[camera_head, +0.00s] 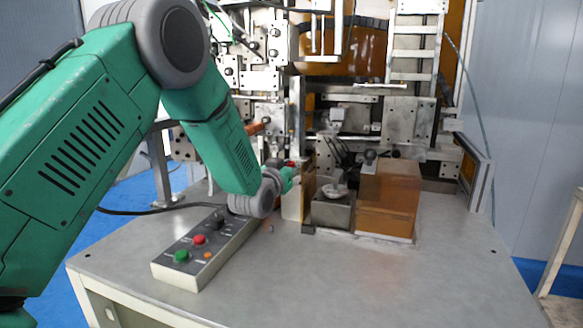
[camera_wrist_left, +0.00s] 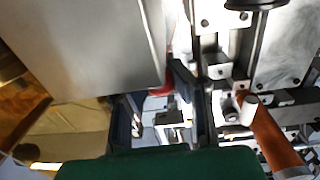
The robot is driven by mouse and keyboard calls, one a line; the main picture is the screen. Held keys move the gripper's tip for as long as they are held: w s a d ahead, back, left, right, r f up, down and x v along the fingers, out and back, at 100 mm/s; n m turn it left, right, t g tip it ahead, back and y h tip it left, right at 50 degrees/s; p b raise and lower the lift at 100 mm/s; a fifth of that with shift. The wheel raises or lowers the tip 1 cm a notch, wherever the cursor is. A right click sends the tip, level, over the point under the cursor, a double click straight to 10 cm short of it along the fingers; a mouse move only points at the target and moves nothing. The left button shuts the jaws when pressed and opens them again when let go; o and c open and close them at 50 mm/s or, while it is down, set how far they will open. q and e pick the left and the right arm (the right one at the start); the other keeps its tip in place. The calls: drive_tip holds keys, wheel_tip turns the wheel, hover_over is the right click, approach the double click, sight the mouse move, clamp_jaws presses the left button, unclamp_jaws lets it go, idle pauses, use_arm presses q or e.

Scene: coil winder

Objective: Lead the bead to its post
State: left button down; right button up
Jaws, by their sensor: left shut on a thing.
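My left gripper (camera_head: 293,176) reaches in from the left, low in front of the machine, just beside an upright pale panel. In the left wrist view its two dark fingers (camera_wrist_left: 165,105) point away from the camera, close around a small red piece (camera_wrist_left: 166,84). The red piece, which may be the bead, also shows at the gripper in the head view (camera_head: 291,164). The fingers hide most of it, and I cannot tell exactly how they hold it. I cannot pick out the post for certain. My right gripper is not in view.
A control box (camera_head: 205,246) with red and green buttons lies on the grey table (camera_head: 340,275) below my arm. A brown block (camera_head: 389,196) and a small grey box (camera_head: 332,212) stand right of the gripper. A copper-coloured cylinder (camera_wrist_left: 272,138) is close by. The table's front is clear.

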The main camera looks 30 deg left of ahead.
use_arm(q)
drive_tip(key=shift+a, duration=0.1)
drive_tip(key=shift+f, duration=0.35)
drive_tip(key=shift+f+b, duration=0.7)
drive_tip(key=shift+f, duration=0.05)
drive_tip(key=c, duration=1.4)
unclamp_jaws()
drive_tip(key=shift+s, duration=0.15)
drive_tip(key=s+d, duration=0.2)
drive_tip(key=s, duration=0.9)
drive_tip(key=shift+s+d, duration=0.15)
drive_tip(key=shift+s, duration=0.1)
drive_tip(key=shift+f, duration=0.1)
